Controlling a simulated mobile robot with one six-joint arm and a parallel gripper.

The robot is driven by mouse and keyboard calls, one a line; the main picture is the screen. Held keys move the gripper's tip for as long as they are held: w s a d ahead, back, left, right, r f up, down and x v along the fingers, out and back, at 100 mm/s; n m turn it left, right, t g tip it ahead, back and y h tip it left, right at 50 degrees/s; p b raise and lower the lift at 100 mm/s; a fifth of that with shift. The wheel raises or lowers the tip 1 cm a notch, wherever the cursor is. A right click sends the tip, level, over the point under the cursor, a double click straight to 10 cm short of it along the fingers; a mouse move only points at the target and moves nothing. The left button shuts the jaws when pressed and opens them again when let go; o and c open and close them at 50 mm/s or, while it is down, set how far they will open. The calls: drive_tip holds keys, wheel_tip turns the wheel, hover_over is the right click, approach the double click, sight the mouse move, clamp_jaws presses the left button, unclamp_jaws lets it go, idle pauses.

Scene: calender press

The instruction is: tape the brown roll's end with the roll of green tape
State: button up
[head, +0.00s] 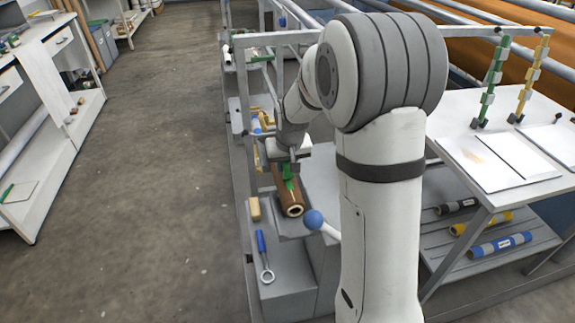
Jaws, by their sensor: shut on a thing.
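The brown roll (291,205) lies on a grey surface of the frame in the middle of the head view, with its hollow pale end facing me. My gripper (291,168) is just above the far part of the brown roll, pointing down. It is shut on a small green thing (288,178), which looks like the roll of green tape. The green thing is at or just over the top of the brown roll; I cannot tell whether they touch. My arm comes across the right of centre and hides part of the frame behind it.
A tan block (254,209) and a blue-handled tool (262,255) lie left of and below the roll. A blue ball knob (314,219) sticks up close to its right. A white table (507,150) with sheets stands right. The floor (150,200) at left is clear.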

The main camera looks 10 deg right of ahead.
drive_tip(key=shift+w, duration=0.4)
drive_tip(key=shift+w, duration=0.15)
drive_tip(key=shift+w, duration=0.35)
drive_tip(key=shift+w, duration=0.15)
drive_tip(key=shift+w, duration=0.45)
drive_tip(key=shift+w, duration=0.1)
idle(0.4)
drive_tip(key=shift+w, duration=0.45)
drive_tip(key=shift+w, duration=0.1)
drive_tip(key=shift+w, duration=0.5)
